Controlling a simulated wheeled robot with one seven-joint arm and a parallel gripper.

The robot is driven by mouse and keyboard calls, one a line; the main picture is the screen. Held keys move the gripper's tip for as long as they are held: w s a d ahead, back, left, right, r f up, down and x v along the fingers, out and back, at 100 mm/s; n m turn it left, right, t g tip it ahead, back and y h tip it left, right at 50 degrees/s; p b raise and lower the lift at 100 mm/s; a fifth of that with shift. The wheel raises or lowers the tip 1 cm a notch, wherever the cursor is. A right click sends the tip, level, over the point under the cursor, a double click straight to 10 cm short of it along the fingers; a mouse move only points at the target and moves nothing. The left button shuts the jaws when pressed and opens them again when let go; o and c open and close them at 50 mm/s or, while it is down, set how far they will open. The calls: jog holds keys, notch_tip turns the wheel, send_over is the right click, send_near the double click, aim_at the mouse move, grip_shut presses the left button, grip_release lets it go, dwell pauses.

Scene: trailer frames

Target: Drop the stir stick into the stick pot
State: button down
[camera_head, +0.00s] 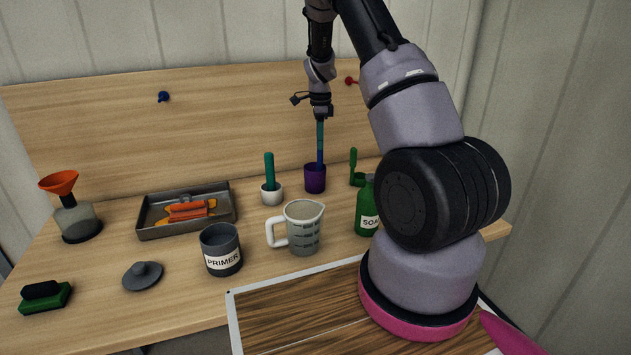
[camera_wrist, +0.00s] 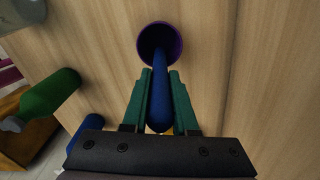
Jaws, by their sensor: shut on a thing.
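My gripper (camera_head: 320,146) is shut on a blue stir stick (camera_head: 320,158), which hangs nearly upright above the purple pot (camera_head: 315,182). In the wrist view, my gripper's teal fingers (camera_wrist: 160,78) are on both sides of the blue stick (camera_wrist: 161,98). The stick's far end overlaps the mouth of the purple pot (camera_wrist: 178,48). I cannot tell how far the tip reaches inside.
A clear measuring jug (camera_head: 303,230), a PRIMER tin (camera_head: 221,255) and a green soap bottle (camera_head: 367,208) stand in front of the pots. A metal tray (camera_head: 186,229), a funnel-topped bottle (camera_head: 76,216), a grey lid (camera_head: 142,275) and a green sponge (camera_head: 45,297) are farther left.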

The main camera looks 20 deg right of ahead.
jog(key=c, duration=0.6)
grip_release()
notch_tip(320, 180, up, 10)
jog(key=shift+r, duration=0.4)
